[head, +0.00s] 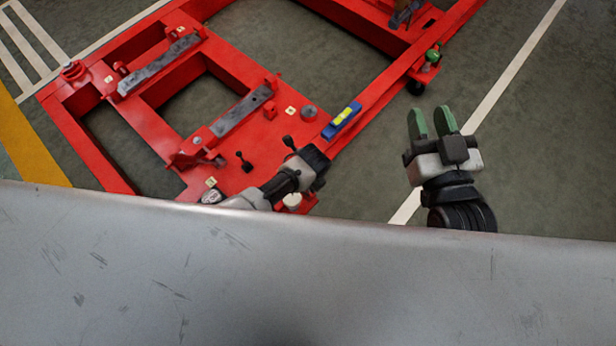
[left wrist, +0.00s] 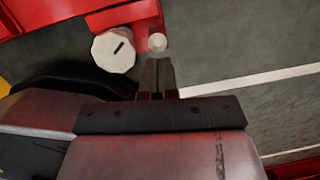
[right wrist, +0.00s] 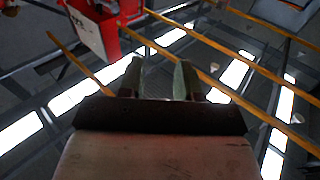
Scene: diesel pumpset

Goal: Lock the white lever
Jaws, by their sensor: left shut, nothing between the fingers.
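In the left wrist view, a white round disc with a dark slot (left wrist: 114,50) sits against a red frame part. A small white rounded end (left wrist: 157,42) is just right of it; I cannot tell for sure which is the white lever. My left gripper (left wrist: 157,64) is shut and empty, its tips just below the small white end; contact cannot be told. In the head view a white round part (head: 292,200) shows beside my left gripper's body, whose fingertips are hidden. My right gripper (head: 432,122) is open and empty, over the floor to the right.
The red pumpset frame (head: 130,135) fills the upper left, with grey rails (head: 158,66), a black lever (head: 243,161), a blue spirit level (head: 342,120) and a green-topped part (head: 431,58). A grey surface (head: 300,285) crosses the bottom. Floor at right is clear.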

